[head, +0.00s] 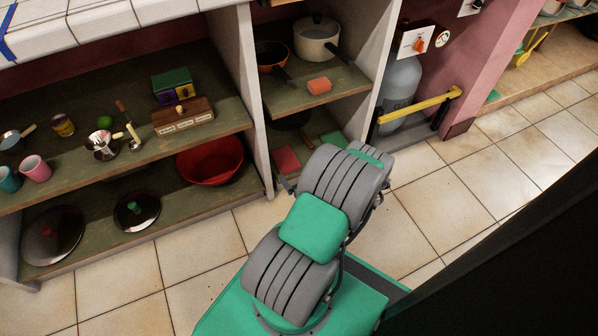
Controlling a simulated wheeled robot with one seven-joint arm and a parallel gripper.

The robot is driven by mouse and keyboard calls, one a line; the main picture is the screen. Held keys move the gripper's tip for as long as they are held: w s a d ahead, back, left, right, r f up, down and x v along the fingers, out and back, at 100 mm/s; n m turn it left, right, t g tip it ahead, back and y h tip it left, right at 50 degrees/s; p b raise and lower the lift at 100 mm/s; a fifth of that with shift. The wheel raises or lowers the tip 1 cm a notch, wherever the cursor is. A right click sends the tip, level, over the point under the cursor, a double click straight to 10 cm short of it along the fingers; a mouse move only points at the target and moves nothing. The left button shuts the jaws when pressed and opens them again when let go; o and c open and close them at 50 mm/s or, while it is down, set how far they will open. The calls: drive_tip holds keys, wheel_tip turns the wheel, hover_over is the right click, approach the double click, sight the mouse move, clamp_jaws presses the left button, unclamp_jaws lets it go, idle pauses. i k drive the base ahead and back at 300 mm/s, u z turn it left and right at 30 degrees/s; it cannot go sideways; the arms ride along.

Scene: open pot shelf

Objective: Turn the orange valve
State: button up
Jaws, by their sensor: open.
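The orange valve (419,45) is a small orange handle on a white plate (407,42). The plate is fixed to the pink wall at the upper right, above a grey gas cylinder (401,88). My grey and green arm is folded at the lower middle, well below and left of the valve and apart from it. My gripper cannot be made out; the arm's own links hide its end.
A yellow bar (420,104) crosses in front of the cylinder. A wooden shelf divider (371,85) stands left of it. Shelves with a cream pot (317,40), an orange block (319,86) and a red bowl (210,158) fill the left. Tiled floor (465,190) is clear at right.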

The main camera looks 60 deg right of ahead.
sight(419, 46)
drive_tip(key=z, duration=2.65)
